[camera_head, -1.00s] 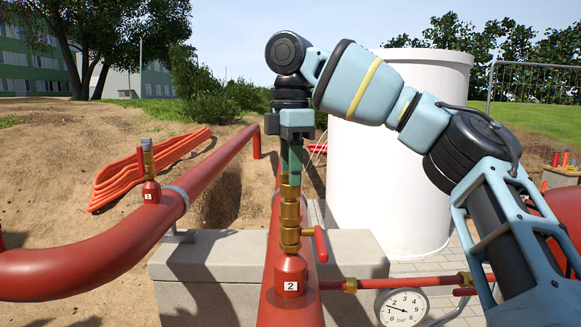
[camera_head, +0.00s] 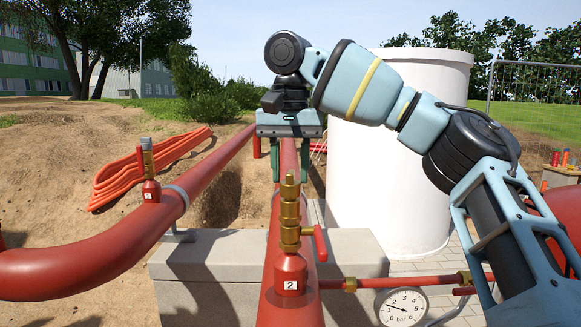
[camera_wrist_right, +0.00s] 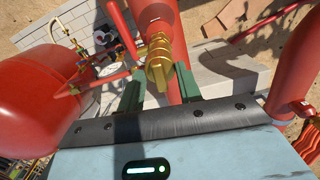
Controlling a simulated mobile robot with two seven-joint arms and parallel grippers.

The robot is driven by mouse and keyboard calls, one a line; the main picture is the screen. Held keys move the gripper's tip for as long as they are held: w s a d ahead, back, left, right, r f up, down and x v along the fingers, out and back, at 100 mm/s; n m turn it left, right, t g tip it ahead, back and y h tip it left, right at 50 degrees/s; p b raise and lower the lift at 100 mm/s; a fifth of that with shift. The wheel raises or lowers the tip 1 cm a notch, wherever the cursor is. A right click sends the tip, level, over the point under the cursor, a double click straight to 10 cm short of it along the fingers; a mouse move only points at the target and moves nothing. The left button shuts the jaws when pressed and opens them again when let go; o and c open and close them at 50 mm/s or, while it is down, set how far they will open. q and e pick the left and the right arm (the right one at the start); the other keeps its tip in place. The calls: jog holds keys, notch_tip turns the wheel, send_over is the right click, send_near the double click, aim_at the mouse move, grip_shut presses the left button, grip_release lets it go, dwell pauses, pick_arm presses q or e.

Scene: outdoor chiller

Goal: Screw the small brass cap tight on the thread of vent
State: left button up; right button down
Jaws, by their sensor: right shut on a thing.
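The small brass cap (camera_head: 289,187) sits upright at the top of the brass vent (camera_head: 290,225), above the red fitting marked 2 (camera_head: 291,275). My right gripper (camera_head: 289,178) points down over it, with one green finger on each side, and is shut on the cap. In the wrist view the brass parts (camera_wrist_right: 158,55) show between the two fingers. The thread is hidden, so how far the cap is down on it cannot be told. My left gripper is not in view.
A red lever (camera_head: 320,243) sticks out right of the vent. A pressure gauge (camera_head: 403,308) is at lower right. A second red fitting, marked 1 (camera_head: 151,191), stands on the left pipe (camera_head: 130,245). A white tank (camera_head: 385,190) stands behind my right arm.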

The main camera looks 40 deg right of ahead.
jog(key=m, duration=0.3)
jog(key=shift+f+m, duration=0.25)
jog(key=shift+m, duration=0.05)
jog(key=c, duration=1.2)
grip_release()
jog(key=o, duration=0.3)
jog(key=shift+r, duration=0.1)
jog(key=shift+o, duration=0.5)
jog(key=shift+r, duration=0.15)
